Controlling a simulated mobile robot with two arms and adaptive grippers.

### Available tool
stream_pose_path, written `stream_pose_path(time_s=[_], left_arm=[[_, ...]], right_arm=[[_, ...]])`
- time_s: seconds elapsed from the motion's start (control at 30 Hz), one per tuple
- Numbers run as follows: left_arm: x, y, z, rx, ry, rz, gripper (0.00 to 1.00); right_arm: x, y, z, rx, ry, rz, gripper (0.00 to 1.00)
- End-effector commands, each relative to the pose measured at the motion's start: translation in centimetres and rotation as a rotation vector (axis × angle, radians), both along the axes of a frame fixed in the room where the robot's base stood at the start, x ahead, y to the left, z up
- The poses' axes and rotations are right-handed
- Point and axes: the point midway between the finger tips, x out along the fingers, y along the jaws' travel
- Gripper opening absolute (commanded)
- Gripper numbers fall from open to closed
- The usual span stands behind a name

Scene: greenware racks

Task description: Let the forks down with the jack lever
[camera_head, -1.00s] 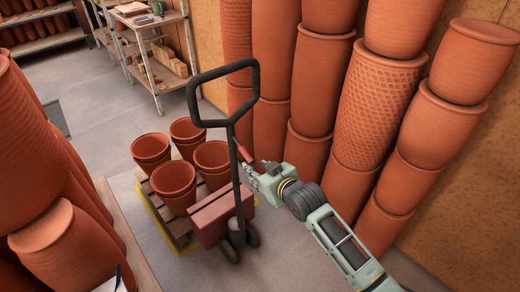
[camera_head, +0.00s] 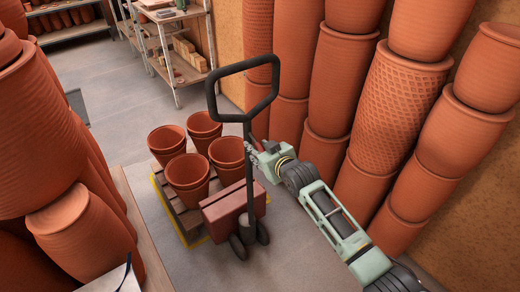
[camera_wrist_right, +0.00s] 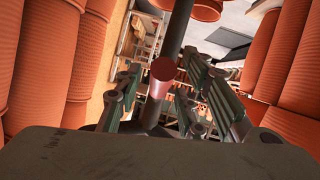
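The pallet jack stands upright in the head view, with a dark loop handle (camera_head: 247,68) on a dark post and a red body (camera_head: 233,211). The jack lever's round red end (camera_wrist_right: 163,70) shows in the right wrist view, in front of the dark post. My right gripper (camera_head: 253,147) is beside the post and mostly hides the lever in the head view. In the wrist view its fingers (camera_wrist_right: 165,98) are apart on either side of the lever, with gaps showing. My left gripper is not in view.
Several terracotta pots (camera_head: 187,176) stand on a wooden pallet (camera_head: 192,216) behind the jack body. Tall pot stacks (camera_head: 392,110) line the right wall, and more stacks (camera_head: 72,222) crowd the left. Shelves (camera_head: 170,45) stand at the back. Grey floor (camera_head: 118,128) is clear beyond the pallet.

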Motion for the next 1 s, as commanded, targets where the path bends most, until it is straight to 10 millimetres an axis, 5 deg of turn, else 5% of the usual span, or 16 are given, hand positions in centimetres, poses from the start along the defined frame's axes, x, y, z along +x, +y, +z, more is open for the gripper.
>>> stream_pose_path(time_s=[0.2,0.6,1.0], left_arm=[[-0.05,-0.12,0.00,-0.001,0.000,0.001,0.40],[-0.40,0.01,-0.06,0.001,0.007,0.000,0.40],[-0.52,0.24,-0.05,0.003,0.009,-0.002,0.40]], right_arm=[[0.02,0.02,0.02,0.001,-0.001,0.000,0.36],[0.01,0.00,0.02,0.001,-0.001,0.000,0.01],[0.00,-0.01,0.01,0.001,0.000,0.000,0.00]])
